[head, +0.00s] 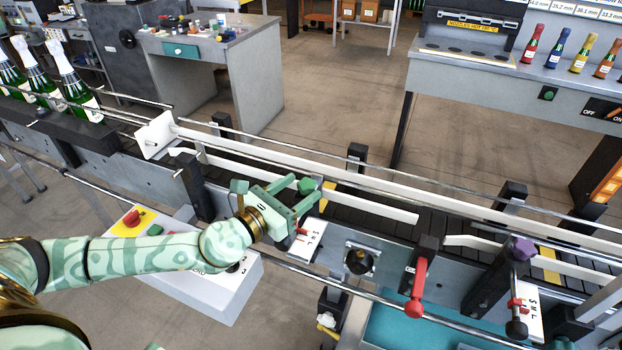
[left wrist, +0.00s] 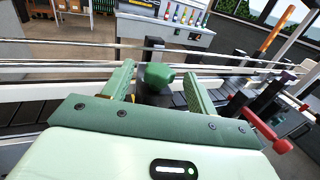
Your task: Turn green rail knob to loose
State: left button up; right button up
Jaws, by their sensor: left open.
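The green rail knob (head: 308,186) sits on top of a post at the near side of the conveyor. My left gripper (head: 303,190) is open, with its two green fingers reaching to either side of the knob. In the left wrist view the green knob (left wrist: 158,75) stands between the two spread fingers (left wrist: 160,85), with gaps visible on both sides. A white scale plate (head: 308,242) with a red pointer is just below and partly hidden by the gripper. My right gripper is not in view.
A red-handled lever (head: 418,285) and a purple knob (head: 523,248) stand farther right along the conveyor. A white control box (head: 225,290) with a red button lies below my left arm. White guide rails (head: 390,187) run past the gripper. Bottles (head: 75,85) stand at the far left.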

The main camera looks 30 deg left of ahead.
aim_at(311, 180)
pick_arm(q)
jog(key=x, duration=0.4)
jog(key=shift+w, duration=0.25)
